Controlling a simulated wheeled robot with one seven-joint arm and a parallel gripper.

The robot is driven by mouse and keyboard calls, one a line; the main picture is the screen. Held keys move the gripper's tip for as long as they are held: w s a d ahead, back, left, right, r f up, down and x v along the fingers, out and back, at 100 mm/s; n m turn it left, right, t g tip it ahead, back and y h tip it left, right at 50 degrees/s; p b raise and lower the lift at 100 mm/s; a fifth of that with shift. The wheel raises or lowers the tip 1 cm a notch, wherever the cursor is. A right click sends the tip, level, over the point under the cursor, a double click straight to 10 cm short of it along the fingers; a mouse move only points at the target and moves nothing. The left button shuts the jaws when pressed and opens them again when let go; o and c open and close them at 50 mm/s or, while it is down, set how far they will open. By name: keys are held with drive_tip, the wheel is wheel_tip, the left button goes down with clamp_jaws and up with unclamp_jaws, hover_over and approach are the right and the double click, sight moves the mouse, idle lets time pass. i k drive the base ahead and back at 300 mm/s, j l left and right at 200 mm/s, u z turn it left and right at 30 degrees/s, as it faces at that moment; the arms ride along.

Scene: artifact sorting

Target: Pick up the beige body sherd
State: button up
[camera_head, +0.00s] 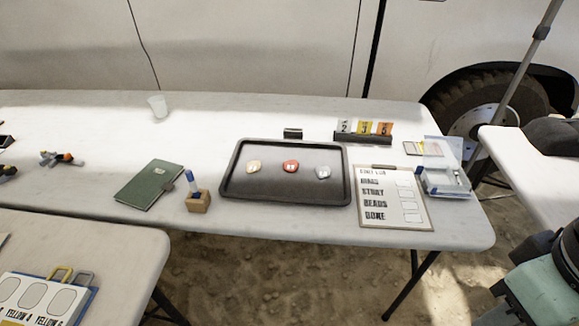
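The beige body sherd (254,166) lies in the left part of a black tray (284,199) on the long white table. It is small and flat, with a light label on it. A red sherd (291,166) lies in the middle of the tray, and a pale grey sherd (322,172) lies to its right. The three sherds are apart from each other, and nothing covers the beige one. My gripper is not in view.
Left of the tray are a green notebook (149,185) and a wooden block (198,202) holding a blue-capped marker. To its right are a clipboard (394,222) and a clear box (446,182). Numbered cards (364,128) stand behind. A white cup (158,106) stands at back left.

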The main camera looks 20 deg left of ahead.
sight(252, 166)
drive_tip(key=u, duration=1.35)
